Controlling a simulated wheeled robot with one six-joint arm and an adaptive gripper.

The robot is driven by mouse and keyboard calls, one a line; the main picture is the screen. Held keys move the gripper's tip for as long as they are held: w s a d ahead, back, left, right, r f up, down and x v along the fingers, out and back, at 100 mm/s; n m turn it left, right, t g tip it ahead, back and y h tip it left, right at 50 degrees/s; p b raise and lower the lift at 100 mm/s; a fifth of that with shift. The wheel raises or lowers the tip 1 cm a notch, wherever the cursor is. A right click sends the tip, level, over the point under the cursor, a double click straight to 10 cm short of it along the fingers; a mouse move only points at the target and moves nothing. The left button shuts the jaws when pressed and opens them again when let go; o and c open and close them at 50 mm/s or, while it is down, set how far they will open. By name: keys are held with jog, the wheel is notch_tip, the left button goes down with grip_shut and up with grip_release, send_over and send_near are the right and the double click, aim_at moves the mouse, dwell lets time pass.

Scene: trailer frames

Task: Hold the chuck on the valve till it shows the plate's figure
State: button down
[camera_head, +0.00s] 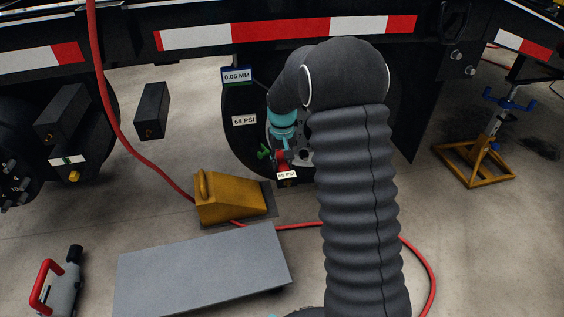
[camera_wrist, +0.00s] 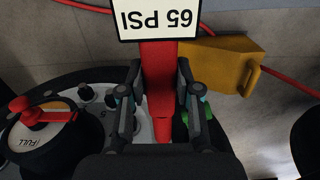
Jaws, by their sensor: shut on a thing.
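The red chuck (camera_wrist: 158,60) is between the two fingers of my gripper (camera_wrist: 160,80) in the wrist view, and my gripper is shut on it. The chuck's readout (camera_wrist: 158,20) reads 65 PSI, upside down in that view. In the head view the readout (camera_head: 286,175) also reads 65 PSI, below my gripper (camera_head: 282,155) at the wheel's hub. The plate (camera_head: 244,120) on the dark wheel (camera_head: 238,143) reads 65 PSI. The valve cannot be made out, so I cannot tell how the chuck sits on it.
A yellow wheel chock (camera_head: 232,197) stands below the wheel, near a grey platform (camera_head: 200,270). A red hose (camera_head: 150,163) crosses the floor. A green part (camera_head: 264,152) is beside the hub. A yellow jack stand (camera_head: 474,165) is at right, a red-handled tool (camera_head: 55,285) at lower left.

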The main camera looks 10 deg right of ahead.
aim_at(287, 177)
jog(key=shift+s+b, duration=0.55)
jog(key=shift+s, duration=2.75)
jog(key=shift+f, duration=0.1)
